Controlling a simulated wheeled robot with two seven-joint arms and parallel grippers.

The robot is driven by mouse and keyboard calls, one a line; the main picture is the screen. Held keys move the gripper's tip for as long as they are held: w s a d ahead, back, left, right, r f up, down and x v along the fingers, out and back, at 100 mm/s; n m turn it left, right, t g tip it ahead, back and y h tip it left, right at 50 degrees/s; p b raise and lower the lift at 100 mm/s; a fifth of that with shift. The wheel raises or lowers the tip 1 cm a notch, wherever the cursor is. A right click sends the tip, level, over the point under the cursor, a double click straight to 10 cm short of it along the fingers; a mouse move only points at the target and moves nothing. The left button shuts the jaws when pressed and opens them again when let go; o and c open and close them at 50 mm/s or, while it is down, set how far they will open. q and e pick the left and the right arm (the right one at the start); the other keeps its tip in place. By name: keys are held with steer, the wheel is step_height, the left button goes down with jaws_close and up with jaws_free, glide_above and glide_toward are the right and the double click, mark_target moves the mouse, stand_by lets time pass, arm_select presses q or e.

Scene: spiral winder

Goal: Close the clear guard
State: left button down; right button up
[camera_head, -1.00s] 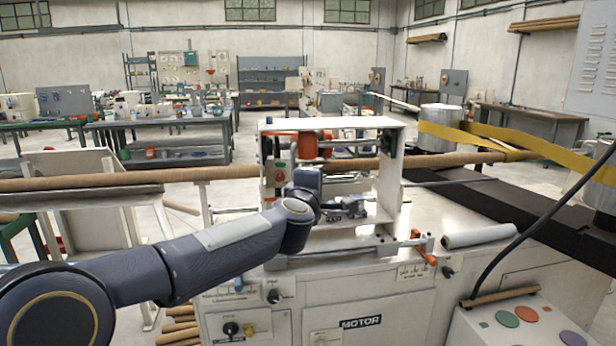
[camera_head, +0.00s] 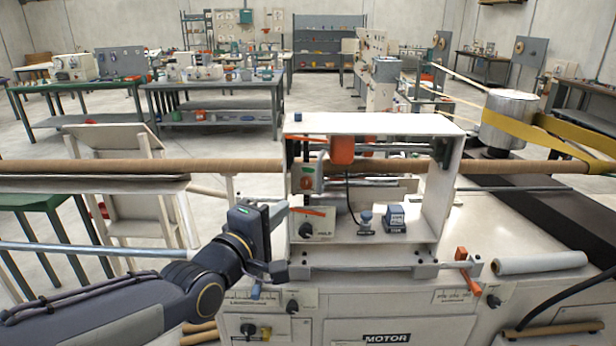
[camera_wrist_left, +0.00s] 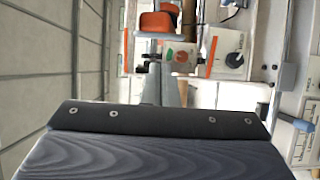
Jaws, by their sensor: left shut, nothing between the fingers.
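The winding machine has a white open-front housing (camera_head: 375,124) with orange parts, a control box (camera_head: 306,183) and small switches inside. I cannot make out the clear guard as a separate pane. A metal rod (camera_head: 370,272) runs along the housing's lower front edge, with an orange-red lever (camera_head: 467,268) at its right end. My left gripper (camera_head: 282,209) is shut and empty just left of the housing's front opening. In the left wrist view its fingers (camera_wrist_left: 166,85) point toward the control box and the orange part. My right gripper is not in view.
A brown tube (camera_head: 90,167) passes through the housing from left to right. A white roll (camera_head: 540,262) lies on the machine top at the right. A yellow belt (camera_head: 565,145) wraps a metal drum (camera_head: 508,120) behind. A tilted white stand (camera_head: 120,145) is at the left.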

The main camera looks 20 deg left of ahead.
mark_target(320, 184)
arm_select(q)
steer(key=p+x, duration=0.3)
steer(key=x, duration=0.9)
steer(key=shift+w+p, duration=0.2)
steer(key=shift+p, duration=0.2)
steer(key=shift+f+b, duration=0.1)
steer(key=shift+b, duration=0.25)
steer(key=w+b, duration=0.1)
steer(key=b, duration=0.1)
steer(key=w+d+b, duration=0.1)
steer(key=b, duration=0.1)
steer(key=shift+d+f, duration=0.2)
steer(key=shift+f, duration=0.05)
steer(key=shift+w+d+r+b, duration=0.25)
steer(key=shift+w+b, duration=0.15)
steer(key=shift+b, duration=0.1)
steer(key=shift+r, duration=0.2)
